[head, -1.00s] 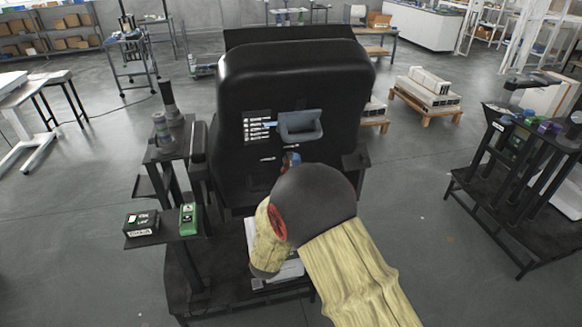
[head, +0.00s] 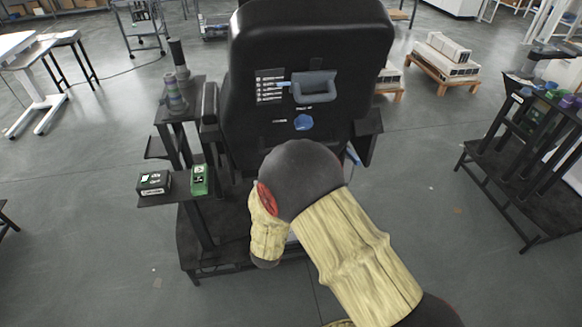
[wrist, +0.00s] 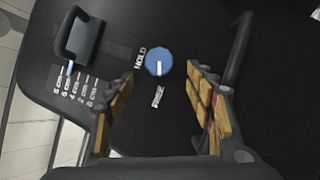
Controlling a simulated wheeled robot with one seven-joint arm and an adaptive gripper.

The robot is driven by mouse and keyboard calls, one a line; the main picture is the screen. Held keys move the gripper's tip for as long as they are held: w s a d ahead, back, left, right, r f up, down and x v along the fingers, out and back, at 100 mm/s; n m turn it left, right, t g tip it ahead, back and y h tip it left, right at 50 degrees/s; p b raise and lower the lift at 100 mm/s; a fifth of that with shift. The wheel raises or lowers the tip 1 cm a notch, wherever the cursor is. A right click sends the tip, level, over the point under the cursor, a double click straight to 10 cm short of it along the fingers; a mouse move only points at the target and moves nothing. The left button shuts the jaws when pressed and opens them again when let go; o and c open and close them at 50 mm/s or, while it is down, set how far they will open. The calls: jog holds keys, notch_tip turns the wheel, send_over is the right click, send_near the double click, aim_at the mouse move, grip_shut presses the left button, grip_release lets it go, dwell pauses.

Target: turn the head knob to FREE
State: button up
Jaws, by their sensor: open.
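The head knob is a round blue knob (head: 303,122) with a white mark, low on the black panel (head: 345,135) and under a grey-blue handle (head: 316,88). The wrist view shows the knob (wrist: 159,62) close up, with HOLD lettering on its left and another label, apparently FREE, below it. The white mark lies on the knob's lower half, on the side of that lower label. My gripper (wrist: 160,80) is open and empty, its two yellow-padded fingers apart. The knob appears just beyond and between the fingertips, not touched. The head view hides my fingers behind my arm.
A bar (wrist: 238,48) stands out just right of my right finger in the wrist view. The handle (wrist: 78,35) and a printed scale are at upper left there. In the head view, a side shelf holds a green box (head: 199,180) and a black box (head: 154,183).

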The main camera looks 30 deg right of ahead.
jog(key=shift+v, duration=2.15)
